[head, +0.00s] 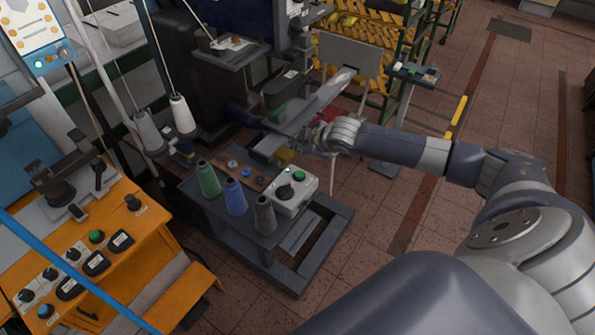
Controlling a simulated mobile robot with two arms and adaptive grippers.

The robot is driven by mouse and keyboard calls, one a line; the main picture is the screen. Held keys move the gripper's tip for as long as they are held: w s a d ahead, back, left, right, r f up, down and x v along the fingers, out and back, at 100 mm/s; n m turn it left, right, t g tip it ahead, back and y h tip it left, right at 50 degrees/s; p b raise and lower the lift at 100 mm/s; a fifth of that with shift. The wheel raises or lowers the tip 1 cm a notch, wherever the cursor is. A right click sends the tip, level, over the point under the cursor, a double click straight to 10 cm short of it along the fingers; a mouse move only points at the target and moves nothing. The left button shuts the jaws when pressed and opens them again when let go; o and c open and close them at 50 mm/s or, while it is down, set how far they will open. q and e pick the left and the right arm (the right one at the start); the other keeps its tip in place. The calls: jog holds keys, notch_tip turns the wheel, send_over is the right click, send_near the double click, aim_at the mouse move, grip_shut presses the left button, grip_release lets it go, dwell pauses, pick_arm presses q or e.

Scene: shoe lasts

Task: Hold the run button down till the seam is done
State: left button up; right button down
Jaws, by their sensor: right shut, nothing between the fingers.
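A white control box (293,192) stands on the dark machine table, with a green button (299,175), a black knob (285,191) and a small green light on top. I cannot tell for sure which control is the run button. My right gripper (302,151) is shut and empty, just behind the box in the picture, beside the sewing machine's arm. Its fingertips are small and partly lost against the machine, and they appear apart from the green button. No seam or workpiece can be made out clearly. My left gripper is not in view.
Green, blue and grey thread cones (235,197) stand left of the box. An orange machine (110,255) with several knobs is at the left. A yellow rack (375,50) stands behind. The tiled floor at the right is mostly clear.

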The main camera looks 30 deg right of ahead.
jog(key=b, duration=0.4)
send_over(297, 175)
notch_tip(297, 175, down, 4)
jog(key=shift+s+f, duration=0.1)
jog(key=shift+f, duration=0.1)
notch_tip(297, 175, down, 4)
jog(key=b, duration=0.3)
jog(key=shift+r, duration=0.2)
jog(key=shift+f+b, duration=0.45)
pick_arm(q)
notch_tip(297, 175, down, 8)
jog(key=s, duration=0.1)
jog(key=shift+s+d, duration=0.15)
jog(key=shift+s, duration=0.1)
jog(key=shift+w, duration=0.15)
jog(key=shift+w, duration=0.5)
